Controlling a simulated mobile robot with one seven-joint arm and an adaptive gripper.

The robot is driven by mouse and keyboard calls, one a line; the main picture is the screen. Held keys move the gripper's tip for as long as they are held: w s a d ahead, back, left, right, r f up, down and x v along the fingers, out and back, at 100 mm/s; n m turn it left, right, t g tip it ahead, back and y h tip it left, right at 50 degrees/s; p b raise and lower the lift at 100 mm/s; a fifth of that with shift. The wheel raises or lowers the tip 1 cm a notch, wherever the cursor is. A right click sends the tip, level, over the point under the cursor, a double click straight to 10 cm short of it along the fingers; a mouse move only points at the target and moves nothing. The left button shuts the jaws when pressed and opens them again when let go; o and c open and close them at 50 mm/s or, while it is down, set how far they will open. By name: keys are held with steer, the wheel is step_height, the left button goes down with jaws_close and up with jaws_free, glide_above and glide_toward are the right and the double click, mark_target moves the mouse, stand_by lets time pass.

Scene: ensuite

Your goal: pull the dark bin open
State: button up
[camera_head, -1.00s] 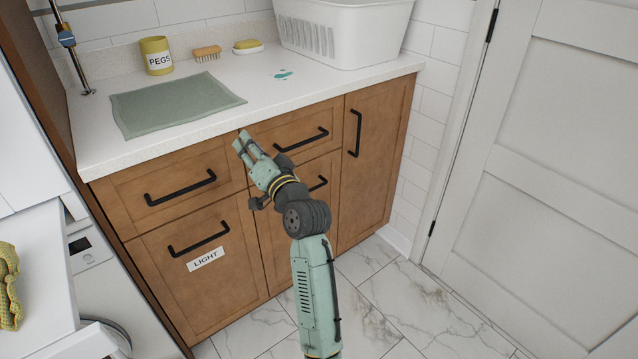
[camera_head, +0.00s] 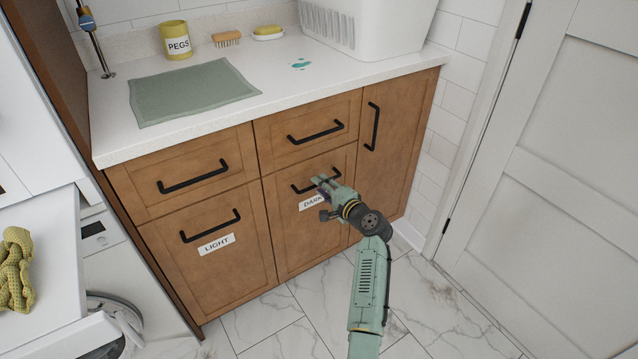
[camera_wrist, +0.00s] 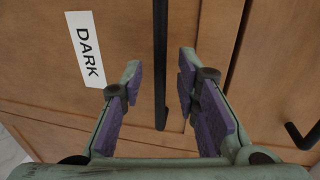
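The dark bin (camera_head: 300,240) is the closed wooden front in the lower middle of the cabinet, with a white DARK label (camera_head: 309,204). Its black bar handle (camera_head: 303,188) sits just above the label. My gripper (camera_head: 318,182) is at this handle and hides part of it and of the label. In the wrist view, my gripper (camera_wrist: 160,75) is open, with purple-padded fingers apart. The black handle (camera_wrist: 160,60) runs between the two fingers in the picture, with gaps on both sides. The DARK label (camera_wrist: 86,50) is left of the fingers.
A LIGHT bin (camera_head: 215,265) is to the left, two drawers are above, and a tall door (camera_head: 385,150) is to the right. The counter holds a cloth (camera_head: 190,92), a pegs pot (camera_head: 176,40) and a white basket (camera_head: 375,25). Marble floor (camera_head: 290,335) is clear in front.

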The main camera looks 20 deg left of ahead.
steer(key=shift+x, duration=1.1)
steer(key=shift+c, duration=0.6)
jaws_close()
